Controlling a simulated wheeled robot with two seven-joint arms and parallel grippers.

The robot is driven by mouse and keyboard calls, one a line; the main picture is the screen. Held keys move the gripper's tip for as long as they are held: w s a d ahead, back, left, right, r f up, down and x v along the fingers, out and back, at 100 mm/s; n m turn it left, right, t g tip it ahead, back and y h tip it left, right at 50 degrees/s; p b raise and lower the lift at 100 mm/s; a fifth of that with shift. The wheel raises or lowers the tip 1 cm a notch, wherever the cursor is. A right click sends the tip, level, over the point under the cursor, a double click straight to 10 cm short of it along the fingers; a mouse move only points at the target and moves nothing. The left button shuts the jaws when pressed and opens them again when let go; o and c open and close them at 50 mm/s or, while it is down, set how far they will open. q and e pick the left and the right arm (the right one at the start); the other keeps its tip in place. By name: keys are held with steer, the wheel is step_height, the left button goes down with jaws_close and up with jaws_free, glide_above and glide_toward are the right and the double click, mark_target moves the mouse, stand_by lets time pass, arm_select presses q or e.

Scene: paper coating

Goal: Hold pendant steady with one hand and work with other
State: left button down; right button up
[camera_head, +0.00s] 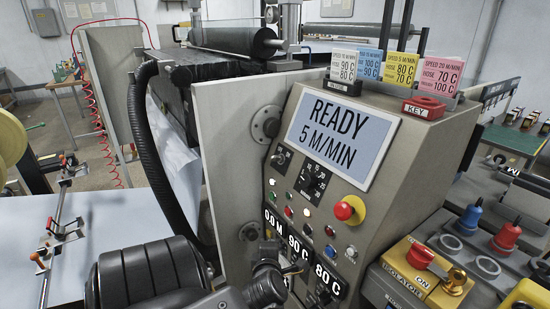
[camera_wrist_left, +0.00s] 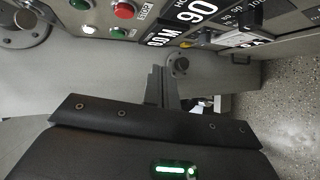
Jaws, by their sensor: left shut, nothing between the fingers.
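No pendant can be made out for certain in either view. The control console (camera_head: 395,150) has a large display (camera_head: 337,137) reading "READY 5 M/MIN". A red mushroom button on a yellow collar (camera_head: 348,208) sits on its sloped face. Below are rows of small buttons and readouts of 0.0 M, 90 C and 80 C. My left arm comes in low from the left. In the left wrist view my left gripper (camera_wrist_left: 160,75) is shut and empty, its fingers just below the console's lower readouts; whether they touch anything cannot be told. My right gripper is not in view.
Coloured speed cards (camera_head: 367,65) and a red KEY tag (camera_head: 424,107) sit on top of the console. A yellow isolator box (camera_head: 410,277) with a red knob stands at lower right, near blue and red plugs (camera_head: 505,238). A black hose (camera_head: 146,160) and white sheet (camera_head: 175,150) are left.

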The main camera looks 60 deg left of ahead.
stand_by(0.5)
arm_select(q)
steer(key=w+d+r+m+t+h, duration=0.3)
steer(key=d+r+t+h, duration=0.1)
steer(key=d, duration=0.5)
steer(key=w+d+r+m+t+h, duration=0.3)
steer(key=d+t, duration=0.1)
steer(key=d, duration=0.5)
steer(key=w+d+r+m+t+h, duration=0.3)
steer(key=d+r+m+t+h, duration=0.1)
steer(key=d, duration=0.5)
steer(key=s+d+r+m+g+h, duration=0.1)
steer(key=s+d+r+m+h, duration=0.1)
steer(key=d+m+h, duration=0.4)
steer(key=s+d+r+m+g+h, duration=0.1)
steer(key=s+d+r+m+h, duration=0.1)
steer(key=d+m+h, duration=0.4)
steer(key=d+h, duration=0.3)
steer(key=d, duration=0.4)
steer(key=shift+d+r+m+g, duration=0.15)
steer(key=shift+r+m+g, duration=0.15)
steer(key=shift+r, duration=0.05)
steer(key=shift+w, duration=0.15)
steer(key=w, duration=0.8)
steer(key=shift+w, duration=0.35)
steer(key=shift+w, duration=0.2)
